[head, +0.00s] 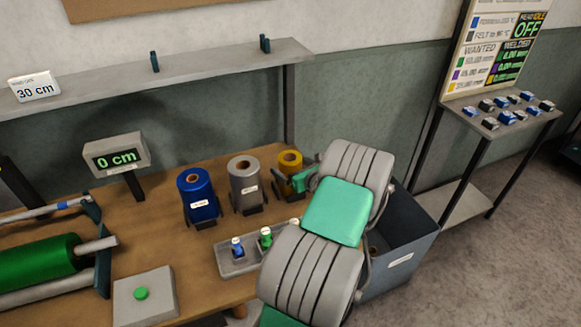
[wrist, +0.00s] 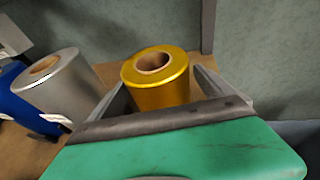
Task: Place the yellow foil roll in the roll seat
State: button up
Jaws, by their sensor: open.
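The yellow foil roll (head: 290,160) stands upright at the right end of a row of rolls on the wooden table. It also shows in the wrist view (wrist: 160,92), with its open core facing up. My gripper (head: 298,182) is open, with one finger on each side of the yellow roll (wrist: 160,80). Whether the fingers touch it is not clear. My gripper and arm hide part of the roll's holder. I cannot tell for sure which part is the roll seat; a machine with a green roller (head: 40,262) is at the table's left.
A grey roll (head: 245,182) and a blue roll (head: 197,197) stand left of the yellow one. A tray (head: 236,266) with small stamps lies in front. A "0 cm" display (head: 116,156) and a green button box (head: 143,297) are further left. A grey bin (head: 405,235) stands right.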

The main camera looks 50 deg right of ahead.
jog(key=shift+r, duration=0.15)
jog(key=shift+s, duration=0.25)
jog(key=b+v, duration=0.1)
jog(key=v, duration=1)
jog(key=shift+s+a+r, duration=0.2)
